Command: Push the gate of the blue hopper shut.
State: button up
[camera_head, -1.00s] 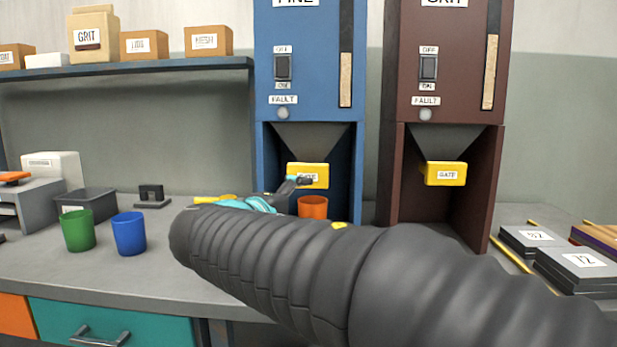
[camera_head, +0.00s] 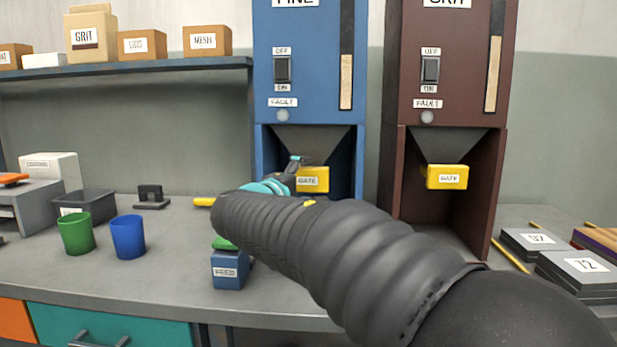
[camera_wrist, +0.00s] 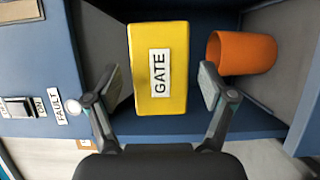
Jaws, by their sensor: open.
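The blue hopper (camera_head: 304,60) stands at the back centre, with an open bay below its body. Its yellow gate (camera_head: 313,180), labelled GATE, sits under the chute; my gripper (camera_head: 292,172) partly covers its left side. In the wrist view the gate (camera_wrist: 158,70) fills the middle, with its label turned sideways. My gripper (camera_wrist: 162,88) is open, one finger on each side of the gate in that picture. I see nothing between the fingers but the gate ahead; I cannot tell whether they touch it. An orange cup (camera_wrist: 243,52) stands in the bay, hidden by my arm in the head view.
A dark red hopper (camera_head: 447,60) with its own yellow gate (camera_head: 447,177) stands to the right. Green (camera_head: 76,234) and blue (camera_head: 128,237) cups and a blue box (camera_head: 230,270) are on the bench. Black plates (camera_head: 578,272) lie at right.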

jog(key=shift+x, duration=0.95)
